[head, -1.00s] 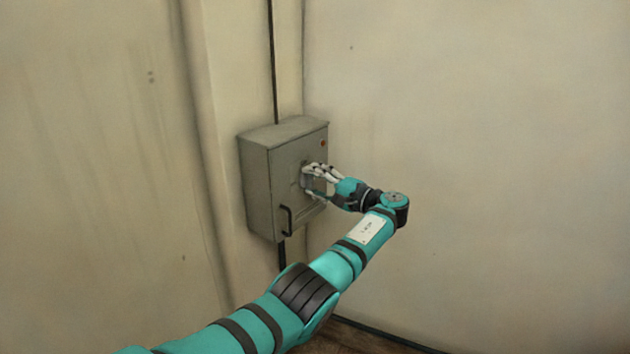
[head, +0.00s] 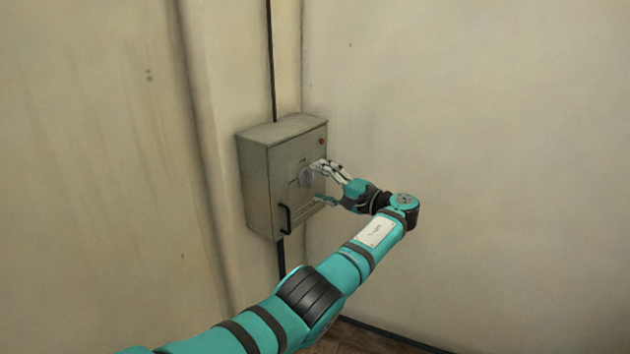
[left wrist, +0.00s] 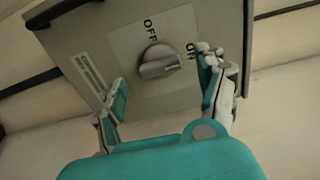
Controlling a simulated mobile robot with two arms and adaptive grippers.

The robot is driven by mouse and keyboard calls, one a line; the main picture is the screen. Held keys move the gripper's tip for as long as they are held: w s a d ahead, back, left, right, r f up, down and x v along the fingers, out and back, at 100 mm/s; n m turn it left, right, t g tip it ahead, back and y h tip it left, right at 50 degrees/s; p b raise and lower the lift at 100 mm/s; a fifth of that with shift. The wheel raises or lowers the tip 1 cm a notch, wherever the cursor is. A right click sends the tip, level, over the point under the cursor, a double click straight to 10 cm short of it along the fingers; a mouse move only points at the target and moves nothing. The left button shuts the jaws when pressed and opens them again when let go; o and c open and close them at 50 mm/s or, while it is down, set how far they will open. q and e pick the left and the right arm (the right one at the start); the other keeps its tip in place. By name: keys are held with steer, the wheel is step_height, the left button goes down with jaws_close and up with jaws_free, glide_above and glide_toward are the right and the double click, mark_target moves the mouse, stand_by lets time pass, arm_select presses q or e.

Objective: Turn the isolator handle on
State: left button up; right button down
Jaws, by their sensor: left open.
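The isolator handle is a round grey knob with a raised grip bar; it shows in the left wrist view (left wrist: 160,62) and in the head view (head: 305,175). It sits on the front of a grey wall box (head: 256,190). In the left wrist view the bar runs roughly left to right, its right end toward the ON label (left wrist: 192,50). The OFF label (left wrist: 151,27) is above the knob. My left gripper (head: 318,183) is open and empty, its fingers apart either side of the knob and seemingly clear of it. My right gripper is not in view.
A small reddish lamp (head: 321,141) is at the box's upper right. A black door pull (head: 286,219) is at the lower left of its front. A dark conduit (head: 271,60) runs down the wall to the box. The wall to the right is bare.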

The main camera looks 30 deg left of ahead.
arm_select(q)
steer(key=d, duration=0.9)
steer(key=shift+s+d, duration=0.25)
steer(key=shift+s, duration=0.1)
